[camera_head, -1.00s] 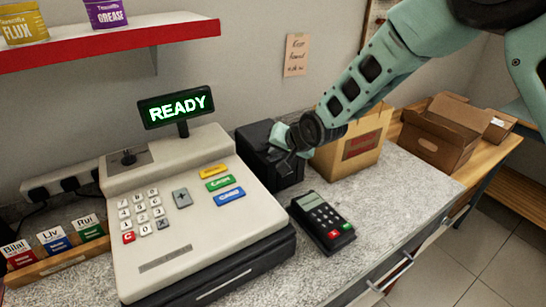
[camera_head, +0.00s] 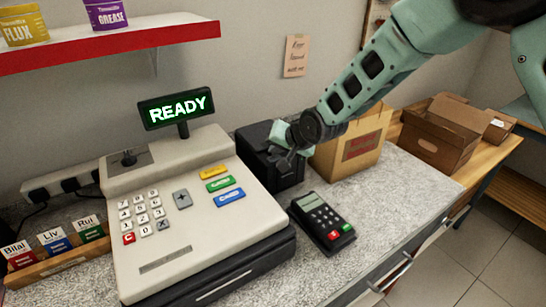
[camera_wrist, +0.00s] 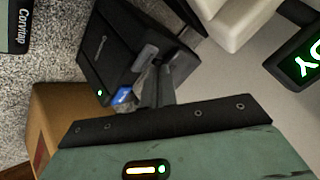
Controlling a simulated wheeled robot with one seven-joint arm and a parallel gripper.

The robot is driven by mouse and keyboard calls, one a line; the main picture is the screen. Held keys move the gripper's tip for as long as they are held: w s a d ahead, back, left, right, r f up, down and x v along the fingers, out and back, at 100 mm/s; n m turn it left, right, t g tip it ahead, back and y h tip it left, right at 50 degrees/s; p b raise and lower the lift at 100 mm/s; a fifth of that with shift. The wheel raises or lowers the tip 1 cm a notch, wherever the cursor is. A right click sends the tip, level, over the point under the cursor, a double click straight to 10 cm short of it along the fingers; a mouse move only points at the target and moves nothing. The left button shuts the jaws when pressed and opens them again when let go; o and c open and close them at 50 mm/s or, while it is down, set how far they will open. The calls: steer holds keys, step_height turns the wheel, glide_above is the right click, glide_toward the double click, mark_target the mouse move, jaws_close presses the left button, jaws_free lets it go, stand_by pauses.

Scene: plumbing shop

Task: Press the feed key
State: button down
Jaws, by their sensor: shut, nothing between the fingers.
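A black box-shaped printer (camera_head: 287,176) stands on the counter, just right of the cash register. In the wrist view the printer (camera_wrist: 100,45) has a small blue key (camera_wrist: 122,96) near a green light (camera_wrist: 99,93); I take this key for the feed key. My gripper (camera_head: 287,153) is over the printer's top in the head view, where it hides part of it. In the wrist view my gripper (camera_wrist: 154,88) is shut and empty, its fingers close beside the blue key. I cannot tell whether they touch the printer.
The cash register (camera_head: 175,247) has a display (camera_head: 177,108) reading READY. A card terminal (camera_head: 322,220) lies in front of the printer. A red-edged shelf (camera_head: 110,45) hangs at the upper left. The counter's right front is clear.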

step_height(320, 180, up, 6)
steer(key=p, duration=0.3)
stand_by(0.3)
stand_by(0.7)
